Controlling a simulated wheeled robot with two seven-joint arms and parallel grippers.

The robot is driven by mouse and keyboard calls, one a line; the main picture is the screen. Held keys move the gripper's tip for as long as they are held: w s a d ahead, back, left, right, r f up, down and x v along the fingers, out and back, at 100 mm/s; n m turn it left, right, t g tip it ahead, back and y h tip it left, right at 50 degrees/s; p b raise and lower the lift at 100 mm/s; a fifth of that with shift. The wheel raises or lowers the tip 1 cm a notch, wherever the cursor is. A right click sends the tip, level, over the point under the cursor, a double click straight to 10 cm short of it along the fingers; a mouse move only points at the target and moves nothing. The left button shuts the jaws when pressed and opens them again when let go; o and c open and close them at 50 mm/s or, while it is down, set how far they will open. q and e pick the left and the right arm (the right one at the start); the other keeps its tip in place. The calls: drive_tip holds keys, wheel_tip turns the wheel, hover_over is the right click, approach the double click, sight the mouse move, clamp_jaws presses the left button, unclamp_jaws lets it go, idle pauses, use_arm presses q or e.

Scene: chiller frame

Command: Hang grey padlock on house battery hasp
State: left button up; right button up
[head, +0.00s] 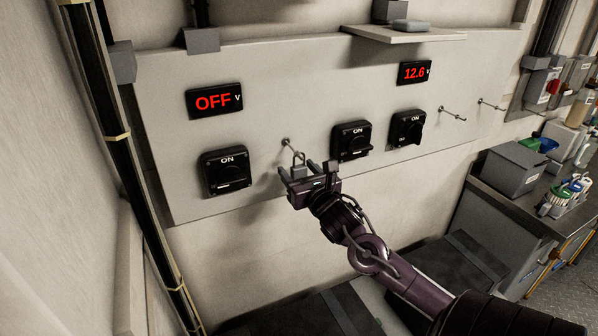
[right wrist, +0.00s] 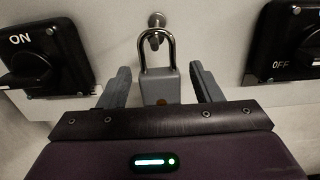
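The grey padlock (head: 299,172) hangs upright on a peg (head: 286,142) on the pale wall panel, its shackle looped over the peg. My right gripper (head: 298,174) is open, with one finger on each side of the padlock. In the right wrist view, the padlock (right wrist: 160,88) stands between the two spread fingers (right wrist: 163,84), with a narrow gap at each side. Black rotary switches sit on the panel: a left one (head: 226,172), a middle one (head: 351,141) and a right one (head: 406,128). I cannot tell which is the house battery's. My left gripper is out of view.
A red display (head: 214,101) reads OFF above the left switch; another (head: 414,72) reads 12.6. Two more pegs (head: 452,116) stick out at the right. A small shelf (head: 404,34) juts out above. A counter (head: 480,186) with a grey box stands at the right.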

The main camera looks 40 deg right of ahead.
drive_tip(key=shift+f, duration=0.1)
drive_tip(key=shift+s+a+f+b, duration=0.15)
drive_tip(key=shift+s+b, duration=0.15)
drive_tip(key=shift+s, duration=0.2)
drive_tip(key=b+v, duration=0.2)
drive_tip(key=v, duration=0.4)
drive_tip(key=shift+s+r, duration=0.25)
drive_tip(key=shift+s, duration=0.1)
drive_tip(key=shift+f, duration=0.1)
